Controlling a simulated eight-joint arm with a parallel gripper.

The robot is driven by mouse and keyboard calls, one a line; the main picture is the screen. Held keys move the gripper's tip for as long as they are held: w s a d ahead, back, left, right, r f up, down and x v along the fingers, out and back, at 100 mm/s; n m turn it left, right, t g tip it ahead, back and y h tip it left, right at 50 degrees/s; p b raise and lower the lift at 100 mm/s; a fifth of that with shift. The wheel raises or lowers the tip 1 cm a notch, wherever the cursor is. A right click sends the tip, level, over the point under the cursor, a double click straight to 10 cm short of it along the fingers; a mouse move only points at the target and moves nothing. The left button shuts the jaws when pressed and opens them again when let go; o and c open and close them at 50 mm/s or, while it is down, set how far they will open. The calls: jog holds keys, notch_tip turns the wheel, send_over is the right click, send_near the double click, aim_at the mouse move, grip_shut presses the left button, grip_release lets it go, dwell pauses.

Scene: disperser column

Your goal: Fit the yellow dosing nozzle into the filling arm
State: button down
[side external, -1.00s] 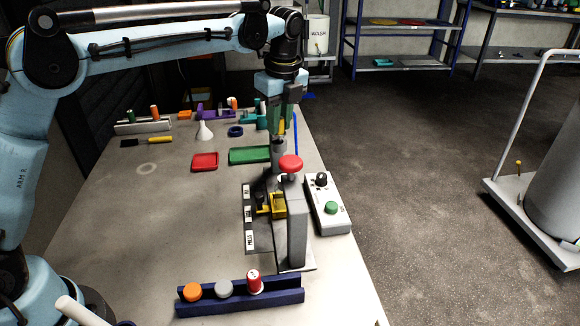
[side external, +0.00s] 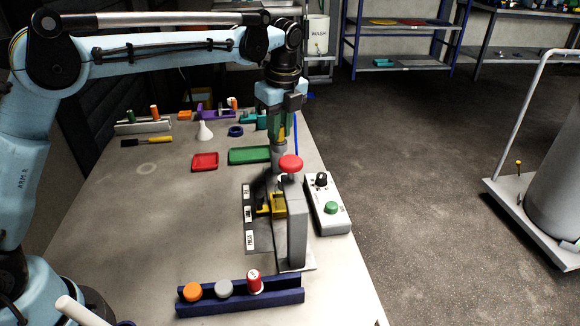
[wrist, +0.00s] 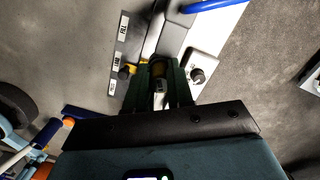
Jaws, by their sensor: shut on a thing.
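My gripper (side external: 279,138) points down, just behind the red-knobbed top of the grey filling station (side external: 297,225) in the side view. In the wrist view its two dark green fingers (wrist: 159,82) are closed around a small yellow piece, which I take to be the dosing nozzle (wrist: 158,68). A grey part (side external: 279,156) shows under the fingertips in the side view. The red knob (side external: 291,163) and upright partly hide that area. I cannot tell whether the nozzle touches the filling arm or is seated in it. A yellow-and-black fixture (side external: 278,205) sits lower on the station.
A control box (side external: 327,205) with a green button stands right of the station. Red (side external: 205,162) and green (side external: 250,155) trays lie behind. The table's left middle is clear.

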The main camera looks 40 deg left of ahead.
dwell(0.4)
jog(key=c, duration=0.9)
grip_release()
jog(key=shift+o, duration=0.4)
jog(key=o, duration=0.5)
jog(key=shift+c, duration=0.2)
jog(key=shift+r, duration=0.1)
jog(key=shift+r, duration=3.4)
